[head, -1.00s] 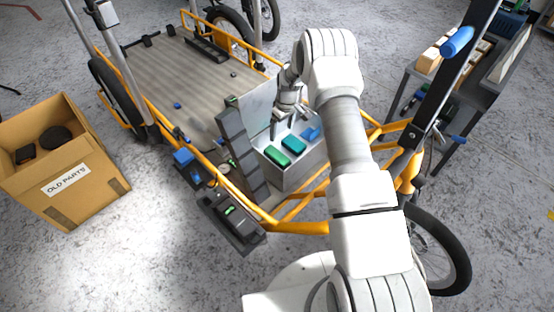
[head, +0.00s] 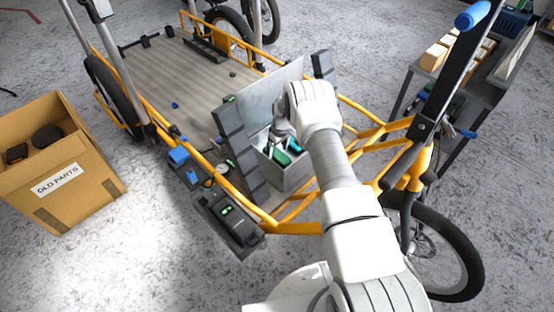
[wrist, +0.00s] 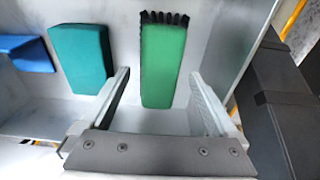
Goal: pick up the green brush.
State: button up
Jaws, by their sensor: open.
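The green brush (wrist: 163,62), a green block with dark bristles along its far end, lies in a light grey bin (head: 290,180) on the cargo bike. My gripper (wrist: 159,73) is open in the wrist view, with one finger on either side of the brush and clear gaps to both. I cannot tell how far above the brush the fingertips are. In the head view the green brush (head: 280,157) is partly hidden by my gripper (head: 283,141).
A teal block (wrist: 80,55) lies left of the brush, and a blue piece (wrist: 27,52) lies farther left. A dark segmented post (head: 238,150) stands beside the bin. An OLD PARTS box (head: 75,205) is on the floor at left.

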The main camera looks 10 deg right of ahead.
aim_at(277, 153)
notch_tip(277, 153, down, 2)
jog(key=shift+w+a+f, duration=0.1)
jog(key=c, duration=1.5)
notch_tip(277, 153, up, 10)
jog(key=p, duration=0.3)
